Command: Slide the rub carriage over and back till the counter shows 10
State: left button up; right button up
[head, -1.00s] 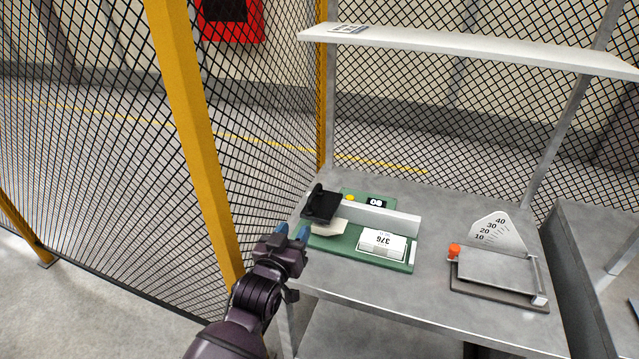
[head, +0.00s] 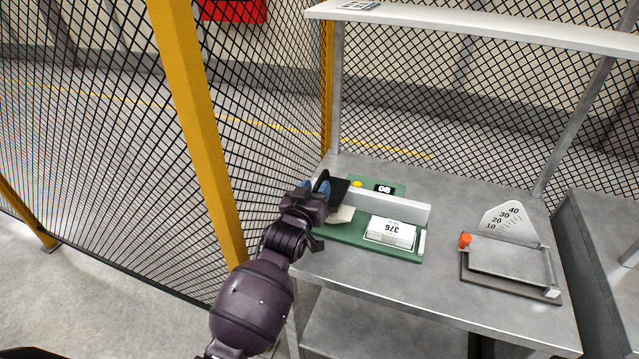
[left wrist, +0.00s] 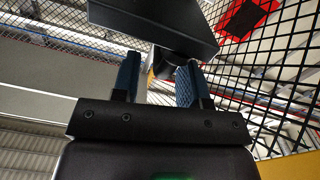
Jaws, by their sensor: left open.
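The black rub carriage (head: 338,190) sits at the left end of the pale rail (head: 385,206) on a green base (head: 350,238). The counter (head: 383,189) is a small black window behind the rail; its digits look like 00, though they are small. My left gripper (head: 314,187) is at the carriage's left side, its blue fingertips by the upright black handle. In the left wrist view my open left gripper (left wrist: 158,82) has a dark rounded part between its fingers, and the black carriage block (left wrist: 155,22) lies just beyond. Contact cannot be told. My right gripper is out of view.
A white block marked 376 (head: 390,231) lies on the green base. A tilting plate with a dial (head: 505,221) and orange knob (head: 465,241) stands at the right of the grey table (head: 440,280). A yellow post (head: 195,130) and mesh fence stand close to my left arm.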

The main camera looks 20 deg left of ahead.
pick_arm(q)
jog(key=shift+w, duration=1.4)
grip_shut()
